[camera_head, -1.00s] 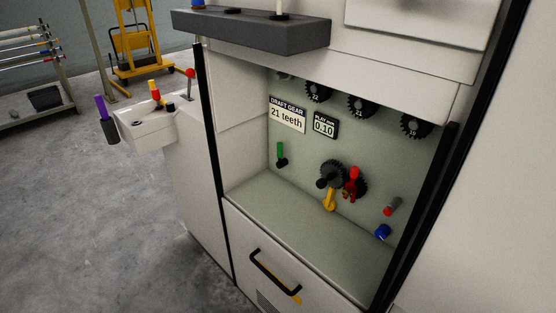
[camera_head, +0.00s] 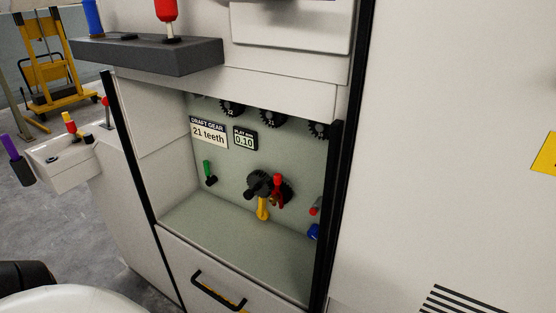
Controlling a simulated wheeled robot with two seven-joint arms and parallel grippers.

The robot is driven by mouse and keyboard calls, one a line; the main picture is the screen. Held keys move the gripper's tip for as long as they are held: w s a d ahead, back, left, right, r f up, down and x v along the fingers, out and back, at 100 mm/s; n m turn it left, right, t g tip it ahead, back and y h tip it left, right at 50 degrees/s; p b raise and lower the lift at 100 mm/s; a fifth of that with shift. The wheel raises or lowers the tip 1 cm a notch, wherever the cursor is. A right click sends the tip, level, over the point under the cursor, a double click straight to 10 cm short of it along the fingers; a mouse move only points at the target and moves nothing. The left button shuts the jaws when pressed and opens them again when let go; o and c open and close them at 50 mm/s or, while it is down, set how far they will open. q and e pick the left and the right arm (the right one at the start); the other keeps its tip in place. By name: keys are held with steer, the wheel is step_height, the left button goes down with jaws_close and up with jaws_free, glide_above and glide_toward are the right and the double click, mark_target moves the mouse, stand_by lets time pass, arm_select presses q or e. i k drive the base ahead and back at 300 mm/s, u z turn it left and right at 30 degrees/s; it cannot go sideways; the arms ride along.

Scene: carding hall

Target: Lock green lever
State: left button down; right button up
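The green lever (camera_head: 207,168) is a short green handle on a dark base, standing roughly upright on the back wall of the machine's open recess, left of the gears. Nothing covers it. To its right are a dark gear (camera_head: 263,186), a red lever (camera_head: 278,184) and a yellow lever (camera_head: 263,208). Neither gripper shows. A white, rounded part of mine with a black piece shows at the bottom left corner, well apart from the lever.
A dark grey shelf (camera_head: 150,56) juts out above the recess. Black posts (camera_head: 335,200) edge the opening. A drawer handle (camera_head: 215,292) sticks out below. A side box (camera_head: 62,165) with small levers stands left. The recess floor (camera_head: 235,238) is clear.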

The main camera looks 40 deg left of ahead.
mark_target(211, 180)
steer(key=z, duration=1.05)
steer(key=k, duration=1)
steer(key=u, duration=1.5)
steer(key=i, duration=0.1)
steer(key=u, duration=0.05)
